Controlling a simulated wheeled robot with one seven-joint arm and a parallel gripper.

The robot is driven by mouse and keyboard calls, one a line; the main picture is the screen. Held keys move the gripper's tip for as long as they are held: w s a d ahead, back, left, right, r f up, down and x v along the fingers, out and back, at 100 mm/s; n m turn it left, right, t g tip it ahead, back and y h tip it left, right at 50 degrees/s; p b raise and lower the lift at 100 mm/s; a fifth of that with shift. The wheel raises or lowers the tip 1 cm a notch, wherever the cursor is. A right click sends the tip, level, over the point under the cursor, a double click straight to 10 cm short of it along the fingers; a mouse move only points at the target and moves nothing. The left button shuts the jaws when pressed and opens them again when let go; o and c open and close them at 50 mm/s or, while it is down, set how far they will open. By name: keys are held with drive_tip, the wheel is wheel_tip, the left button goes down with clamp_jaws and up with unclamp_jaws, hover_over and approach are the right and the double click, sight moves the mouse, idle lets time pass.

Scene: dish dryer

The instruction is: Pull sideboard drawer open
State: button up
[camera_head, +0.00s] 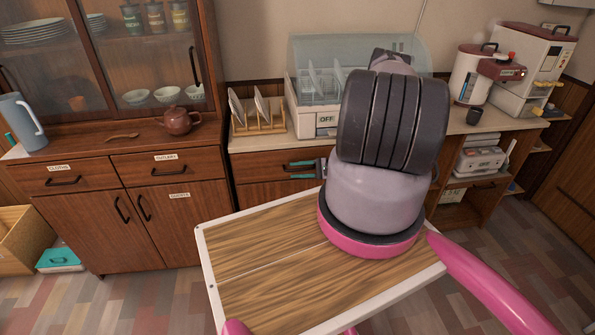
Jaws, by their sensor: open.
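A brown wooden drawer front (258,168) sits below the counter that bears the dish dryer, and it looks shut. My gripper (302,171) is in front of this drawer front, at its right part. Its two teal-tipped fingers point left, one above the other with a gap between them, and nothing shows held. My arm hides the right part of the drawer front. I cannot tell whether the fingers touch a handle. At the left, a wooden cabinet has two shut drawers with dark handles, a cloths drawer (88,178) and a cutlery drawer (195,163).
A dish dryer (311,119) and a wooden plate rack (258,128) stand on the counter. A brown teapot (180,121) and a blue jug (20,124) stand on the left cabinet. An open wooden box (28,240) is on the floor at left. Tiled floor shows before the left cabinet.

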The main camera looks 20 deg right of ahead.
clamp_jaws()
idle(1.4)
